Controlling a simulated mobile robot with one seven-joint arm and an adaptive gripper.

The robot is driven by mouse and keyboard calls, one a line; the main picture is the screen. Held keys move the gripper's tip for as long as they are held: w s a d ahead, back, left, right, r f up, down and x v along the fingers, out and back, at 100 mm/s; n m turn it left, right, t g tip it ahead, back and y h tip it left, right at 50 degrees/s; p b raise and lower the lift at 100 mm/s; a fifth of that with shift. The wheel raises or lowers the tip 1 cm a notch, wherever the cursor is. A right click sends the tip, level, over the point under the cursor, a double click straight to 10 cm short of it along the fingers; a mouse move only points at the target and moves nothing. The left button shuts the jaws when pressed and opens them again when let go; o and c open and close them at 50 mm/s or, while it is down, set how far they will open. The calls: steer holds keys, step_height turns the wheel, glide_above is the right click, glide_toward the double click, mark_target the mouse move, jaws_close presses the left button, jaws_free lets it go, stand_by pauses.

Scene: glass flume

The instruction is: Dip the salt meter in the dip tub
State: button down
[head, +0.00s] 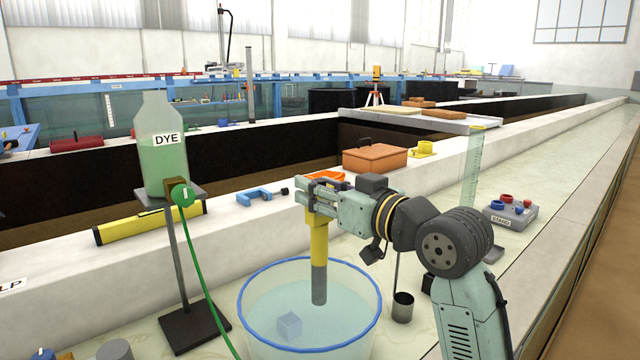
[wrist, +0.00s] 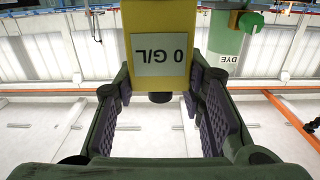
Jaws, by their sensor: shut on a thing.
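The salt meter (head: 319,245) has a yellow body and a grey probe, and it hangs upright with the probe down. My gripper (head: 318,200) is shut on its upper part. In the wrist view the meter (wrist: 158,20) sits between the finger pads, and its label reads "0 G/L", upside down. The dip tub (head: 262,277) is a clear round tub with a blue rim and pale blue liquid. The probe is inside the tub's outline; I cannot tell whether its tip touches the liquid. A bluish cube (head: 289,325) shows in the tub.
A DYE bottle (head: 163,155) stands on a stand (head: 185,270) left of the tub, with a green hose (head: 215,310). A small metal cup (head: 402,307) is right of the tub. An orange case (head: 375,158) and a blue clamp (head: 262,194) lie on the ledge behind.

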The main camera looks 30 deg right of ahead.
mark_target(325, 246)
steer(key=shift+f+b, duration=3.75)
steer(key=shift+f, duration=1.45)
steer(key=shift+r, duration=0.1)
step_height(325, 246, up, 15)
steer(key=p, duration=1.1)
steer(key=shift+r+p, duration=0.15)
steer(key=shift+p, duration=0.15)
stand_by(0.4)
